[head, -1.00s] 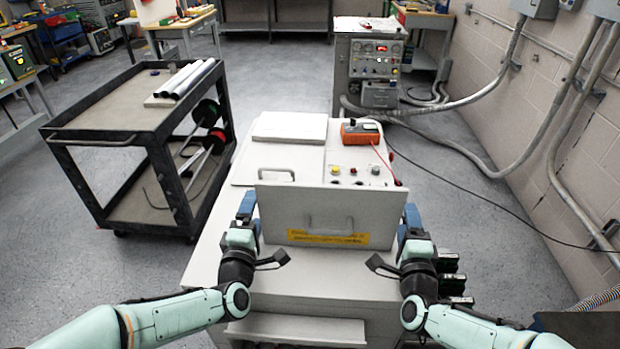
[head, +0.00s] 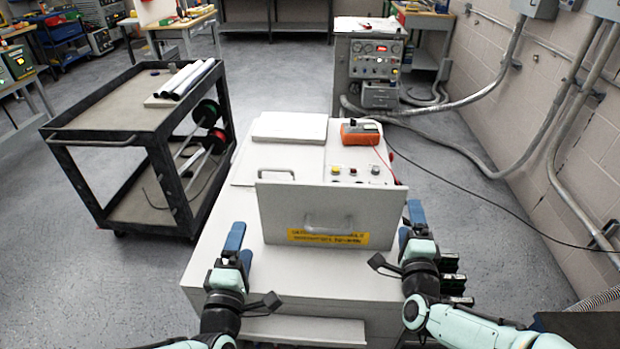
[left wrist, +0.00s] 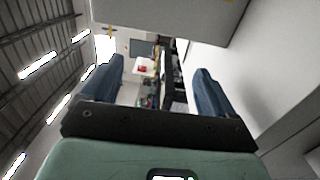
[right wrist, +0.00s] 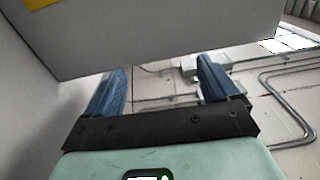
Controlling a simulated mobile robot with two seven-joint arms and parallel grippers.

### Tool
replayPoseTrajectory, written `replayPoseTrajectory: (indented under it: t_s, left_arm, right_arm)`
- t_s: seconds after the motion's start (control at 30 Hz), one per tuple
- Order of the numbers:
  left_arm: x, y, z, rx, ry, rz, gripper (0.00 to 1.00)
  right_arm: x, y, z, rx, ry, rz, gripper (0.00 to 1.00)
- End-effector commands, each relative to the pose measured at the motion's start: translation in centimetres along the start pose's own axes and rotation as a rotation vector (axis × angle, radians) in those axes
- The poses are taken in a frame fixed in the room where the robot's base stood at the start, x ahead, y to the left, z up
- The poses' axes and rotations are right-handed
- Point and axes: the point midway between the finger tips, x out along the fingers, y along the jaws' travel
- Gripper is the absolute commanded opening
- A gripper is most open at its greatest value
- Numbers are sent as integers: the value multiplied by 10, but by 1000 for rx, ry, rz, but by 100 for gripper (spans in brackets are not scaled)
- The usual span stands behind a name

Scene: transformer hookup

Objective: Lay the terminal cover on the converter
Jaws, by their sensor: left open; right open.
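The terminal cover (head: 290,210) is a grey panel with a handle and a yellow label, standing upright on the white converter (head: 300,268). Its lower part also shows at the top of the left wrist view (left wrist: 190,14) and the right wrist view (right wrist: 130,45). My left gripper (head: 240,248) is open and empty, apart from the cover, near the converter's left edge. My right gripper (head: 412,226) is open at the cover's right edge, with nothing between its fingers (right wrist: 165,88). Whether it touches the cover cannot be told.
An orange meter (head: 360,133) with a red lead and a white flat block (head: 290,128) lie on the converter's far part, beside knobs. A black cart (head: 110,110) stands to the left. A grey control cabinet (head: 372,75) is behind. The right wall carries conduits (head: 560,110).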

Motion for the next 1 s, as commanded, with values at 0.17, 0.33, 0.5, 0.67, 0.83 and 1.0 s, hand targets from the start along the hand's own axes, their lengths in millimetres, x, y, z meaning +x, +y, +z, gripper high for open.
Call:
replayPoseTrajectory:
  t_s: [0.17, 0.33, 0.5, 0.67, 0.83, 1.0]
  left_arm:
    - [-24, 0, 0, 1, -1, 0, 87]
    - [-30, 0, 0, -1, -1, -1, 87]
    - [-30, 0, 0, -1, 0, -1, 87]
    - [-30, 0, 0, -1, 0, -1, 87]
    - [-30, 0, 0, -1, 0, -1, 87]
    - [-30, 0, 0, -1, 0, -1, 87]
  right_arm:
    - [0, 0, 0, 0, 0, 0, 88]
    - [-6, 0, 0, 0, 0, 0, 88]
    - [-34, -1, 0, 0, -1, -1, 88]
    - [-70, -1, 0, 0, -1, 0, 88]
    - [-101, -1, 0, -1, 0, -2, 88]
    - [-117, 0, 0, 0, 0, -1, 88]
